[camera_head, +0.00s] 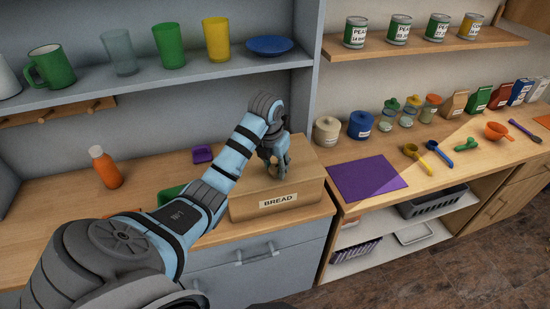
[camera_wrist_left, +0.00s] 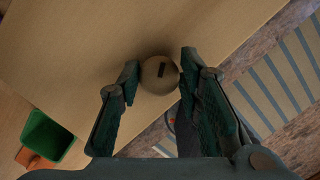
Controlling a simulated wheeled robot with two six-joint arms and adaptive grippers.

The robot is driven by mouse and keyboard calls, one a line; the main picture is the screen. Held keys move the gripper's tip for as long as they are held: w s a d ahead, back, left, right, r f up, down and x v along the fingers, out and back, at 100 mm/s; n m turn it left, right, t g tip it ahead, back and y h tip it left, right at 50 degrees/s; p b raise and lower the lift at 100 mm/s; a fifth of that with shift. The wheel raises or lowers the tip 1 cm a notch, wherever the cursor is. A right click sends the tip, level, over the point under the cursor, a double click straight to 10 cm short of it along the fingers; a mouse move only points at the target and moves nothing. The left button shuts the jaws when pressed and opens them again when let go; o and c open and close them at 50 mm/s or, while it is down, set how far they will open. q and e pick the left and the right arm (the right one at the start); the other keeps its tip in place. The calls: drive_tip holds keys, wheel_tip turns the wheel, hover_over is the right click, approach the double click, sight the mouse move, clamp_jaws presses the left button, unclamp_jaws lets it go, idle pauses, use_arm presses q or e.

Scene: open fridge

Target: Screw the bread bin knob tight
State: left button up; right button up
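The bread bin (camera_head: 241,207) is a wooden box labelled BREAD on the left counter. My left gripper (camera_head: 279,172) points down at its lid and hides the knob in the head view. The join between knob and lid is hidden under the knob. My right gripper is in neither view.
An orange bottle (camera_head: 105,168) and a green container (camera_head: 172,193) stand left of the bin; a small purple item (camera_head: 203,154) lies behind. A shelf (camera_head: 150,83) with cups hangs above. Lidded jars (camera_head: 360,126) and a purple mat (camera_head: 362,177) are on the right counter.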

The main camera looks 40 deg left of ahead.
use_arm(q)
drive_tip(key=shift+o, duration=1)
drive_tip(key=shift+d, duration=0.1)
drive_tip(key=shift+a+p, duration=0.2)
drive_tip(key=shift+p, duration=0.1)
